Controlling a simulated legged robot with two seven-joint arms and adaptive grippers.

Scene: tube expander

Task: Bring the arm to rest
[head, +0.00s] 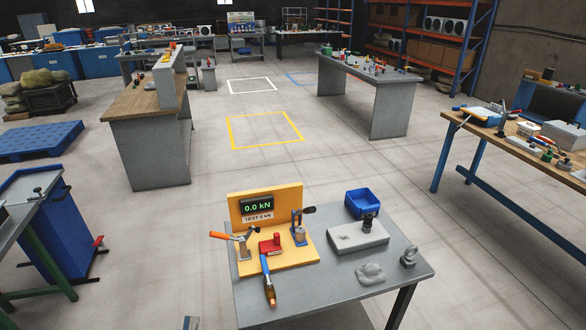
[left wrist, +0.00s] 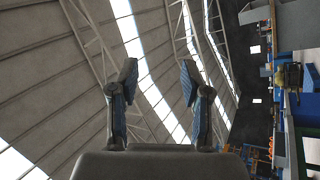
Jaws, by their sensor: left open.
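My left gripper (left wrist: 158,82) is open and empty in the left wrist view, its two fingers apart with the roof behind them. In the head view only a small tip of my left gripper (head: 190,323) shows at the bottom edge, left of the grey table (head: 345,290). It is apart from everything on that table. My right gripper is in neither view. On the table stands a yellow test stand (head: 265,203) with a display reading 0.0 kN, an orange-handled clamp (head: 232,237), a red block (head: 270,244) and a blue tool with a copper-coloured end (head: 268,282).
A blue bin (head: 362,203), a grey block (head: 357,236), a crumpled cloth (head: 370,273) and a small ring-topped part (head: 408,257) share the table. A blue cabinet (head: 45,225) stands at left and a wooden workbench (head: 520,160) at right.

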